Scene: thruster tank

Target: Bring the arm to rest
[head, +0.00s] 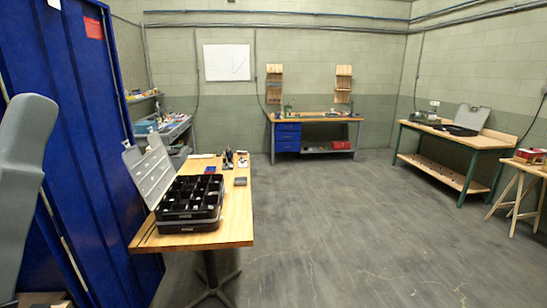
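Neither of my grippers shows in the head view. A smooth grey link of my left arm stands upright at the far left edge, with its gripper out of the picture. My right arm is not in view. A wooden table (241,215) stands left of the middle. A black compartment case (190,212) sits on it with its translucent grey lid (150,172) tilted open to the left. Small dark items lie in some compartments.
Small tools (229,157) and a small dark block (240,181) lie at the table's far end. A tall blue cabinet (85,130) is close on the left. Workbenches (318,117) line the back and right (465,138). The grey floor (370,220) is open.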

